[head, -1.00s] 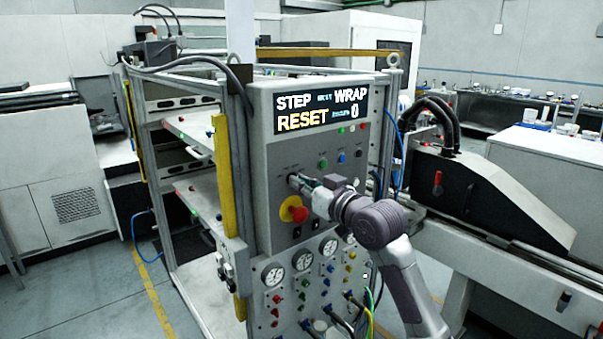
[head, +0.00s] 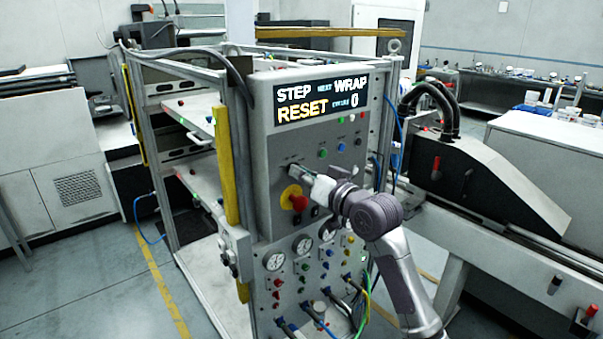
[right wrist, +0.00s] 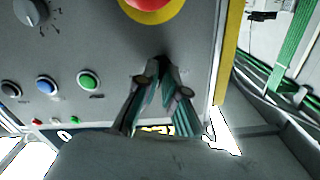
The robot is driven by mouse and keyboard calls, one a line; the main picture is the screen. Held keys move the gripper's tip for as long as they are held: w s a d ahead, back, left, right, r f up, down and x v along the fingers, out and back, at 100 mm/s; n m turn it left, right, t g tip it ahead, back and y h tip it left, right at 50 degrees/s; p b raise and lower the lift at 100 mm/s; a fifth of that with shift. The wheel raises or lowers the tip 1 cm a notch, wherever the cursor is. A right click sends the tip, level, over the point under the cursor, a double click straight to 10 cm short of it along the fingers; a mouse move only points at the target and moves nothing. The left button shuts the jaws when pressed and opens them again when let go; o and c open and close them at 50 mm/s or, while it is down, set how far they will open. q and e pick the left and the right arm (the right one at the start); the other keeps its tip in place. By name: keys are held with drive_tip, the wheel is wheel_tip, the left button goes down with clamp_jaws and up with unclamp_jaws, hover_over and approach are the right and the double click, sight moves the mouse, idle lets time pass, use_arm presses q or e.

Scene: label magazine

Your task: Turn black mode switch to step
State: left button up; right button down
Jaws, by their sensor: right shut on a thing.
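My right gripper (head: 291,174) is at the grey control panel (head: 262,205), just above the red emergency button (head: 299,202) with its yellow surround. In the right wrist view the panel appears upside down, and the two fingertips (right wrist: 163,66) are drawn together against it. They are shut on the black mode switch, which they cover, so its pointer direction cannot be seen. The panel's display (head: 320,97) reads STEP, NEXT, WRAP, RESET and 0; one small word is blurred. My left gripper is not in view.
Green (right wrist: 88,82) and blue (right wrist: 47,85) buttons and a grey knob (right wrist: 32,13) sit on the panel near the gripper. Gauges (head: 302,243) and hoses are below. A yellow post (head: 225,150) stands left of the panel. A black machine cover (head: 470,170) is at the right.

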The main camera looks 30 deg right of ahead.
drive_tip(key=shift+f, duration=0.15)
drive_tip(key=c, duration=1.3)
unclamp_jaws()
drive_tip(key=s, duration=0.8)
drive_tip(key=s+d, duration=0.1)
drive_tip(key=s, duration=0.3)
